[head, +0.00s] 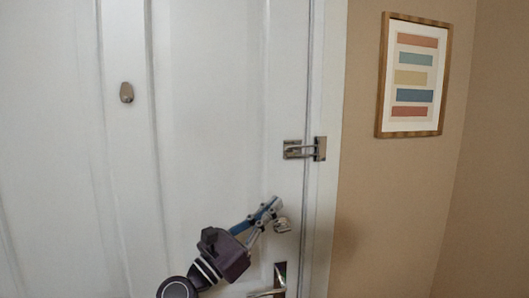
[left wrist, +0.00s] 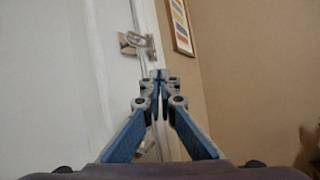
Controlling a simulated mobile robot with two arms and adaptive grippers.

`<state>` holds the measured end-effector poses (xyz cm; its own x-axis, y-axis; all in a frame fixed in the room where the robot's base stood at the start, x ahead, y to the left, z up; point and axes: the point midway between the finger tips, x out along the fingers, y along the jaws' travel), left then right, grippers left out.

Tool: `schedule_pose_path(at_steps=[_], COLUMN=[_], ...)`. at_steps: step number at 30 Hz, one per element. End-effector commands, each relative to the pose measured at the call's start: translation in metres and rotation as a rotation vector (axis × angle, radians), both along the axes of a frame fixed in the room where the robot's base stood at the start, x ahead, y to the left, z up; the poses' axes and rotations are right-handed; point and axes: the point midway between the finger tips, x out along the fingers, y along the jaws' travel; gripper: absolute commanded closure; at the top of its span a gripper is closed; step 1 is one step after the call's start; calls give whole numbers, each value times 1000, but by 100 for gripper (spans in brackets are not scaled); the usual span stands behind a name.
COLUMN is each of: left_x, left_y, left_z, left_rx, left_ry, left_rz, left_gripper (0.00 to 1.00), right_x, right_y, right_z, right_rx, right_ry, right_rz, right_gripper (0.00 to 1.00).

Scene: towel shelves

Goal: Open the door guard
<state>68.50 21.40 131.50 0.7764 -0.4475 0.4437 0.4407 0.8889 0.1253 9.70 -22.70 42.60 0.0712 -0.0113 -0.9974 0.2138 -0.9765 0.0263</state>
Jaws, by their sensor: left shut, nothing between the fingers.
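The door guard (head: 304,149) is a metal swing-bar latch at the door's right edge, spanning from the white door (head: 210,120) to the frame (head: 327,200). Its bar lies across the gap between them. It also shows in the left wrist view (left wrist: 137,44), ahead of the fingers and to their upper left. My left gripper (head: 275,204) is shut and empty, below the guard and a little to its left, apart from it. In the left wrist view the fingertips (left wrist: 159,75) meet. My right gripper is in neither view.
A round metal lock knob (head: 282,225) sits close beside my left fingertips. A lever handle (head: 270,291) is below it. A peephole cover (head: 127,92) is at upper left. A framed striped picture (head: 413,75) hangs on the beige wall to the right.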

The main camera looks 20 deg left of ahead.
Motion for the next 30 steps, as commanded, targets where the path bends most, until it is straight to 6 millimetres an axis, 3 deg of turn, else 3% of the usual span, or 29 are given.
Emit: schedule_pose_path(at_steps=[1,4,9,12,17,30], left_x=[0,3,12,15,21,86], left_y=[-4,-2,33,54,63,29], left_z=[30,64,97,106,111,115], left_rx=[228,658,1200,1378,1473,1468], left_ry=[-108,-265,-396,-412,-415,-411], left_rz=[40,152,333,393,418,415], left_gripper=[100,100,100,100,100,100], right_x=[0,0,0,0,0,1], right_y=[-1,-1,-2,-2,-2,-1], right_z=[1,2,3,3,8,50], right_rx=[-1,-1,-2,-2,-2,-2], right_ry=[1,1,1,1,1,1], right_rz=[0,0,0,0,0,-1], right_gripper=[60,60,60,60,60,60])
